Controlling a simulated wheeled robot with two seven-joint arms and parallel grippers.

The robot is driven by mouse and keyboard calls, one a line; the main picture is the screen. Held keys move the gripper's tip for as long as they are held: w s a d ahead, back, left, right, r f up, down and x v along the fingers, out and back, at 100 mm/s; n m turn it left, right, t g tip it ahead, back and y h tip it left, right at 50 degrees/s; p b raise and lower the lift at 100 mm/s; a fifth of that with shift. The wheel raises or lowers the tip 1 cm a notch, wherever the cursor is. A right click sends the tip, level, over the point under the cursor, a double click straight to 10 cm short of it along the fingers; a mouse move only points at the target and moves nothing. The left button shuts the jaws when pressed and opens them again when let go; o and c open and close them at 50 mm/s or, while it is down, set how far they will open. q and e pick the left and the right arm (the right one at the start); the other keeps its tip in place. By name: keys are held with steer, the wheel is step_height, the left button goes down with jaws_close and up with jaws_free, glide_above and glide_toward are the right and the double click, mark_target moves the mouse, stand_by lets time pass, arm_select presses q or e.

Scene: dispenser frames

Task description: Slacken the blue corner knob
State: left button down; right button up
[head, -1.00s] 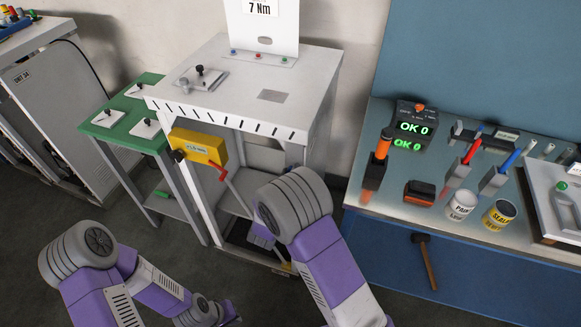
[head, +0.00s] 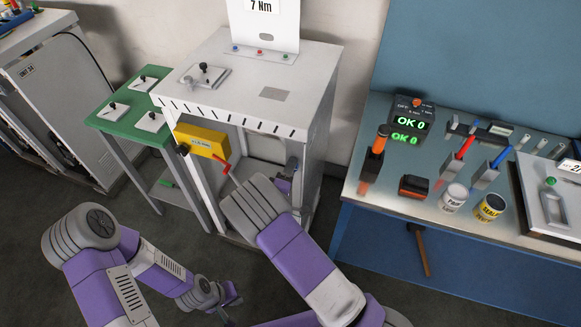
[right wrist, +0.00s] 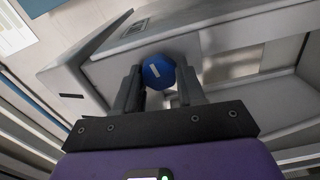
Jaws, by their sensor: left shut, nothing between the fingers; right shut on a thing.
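The blue corner knob (right wrist: 158,72) is round with a pale mark on its face. In the right wrist view it sits between the two dark fingers of my right gripper (right wrist: 158,84), which is shut on it, at the corner of the pale cabinet (right wrist: 160,47). In the head view my right gripper (head: 291,168) is at the right front post of the white cabinet (head: 228,92), partly behind my forearm. I cannot make out the knob there. My left gripper (head: 232,298) is shut and empty, low over the floor at the bottom of the view.
A yellow box (head: 200,141) with a red-handled lever (head: 222,160) is on the cabinet's front left. A green table (head: 133,118) stands left. A metal-topped workbench (head: 410,208) with tools and cans stands right. A hammer (head: 420,250) hangs on its front.

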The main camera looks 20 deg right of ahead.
steer(key=shift+w+r, duration=0.15)
steer(key=shift+r, duration=0.15)
steer(key=o, duration=1)
steer(key=shift+c, duration=0.2)
steer(key=shift+o, duration=0.5)
steer(key=shift+f, duration=0.2)
steer(key=v, duration=0.7)
steer(key=shift+a, duration=0.2)
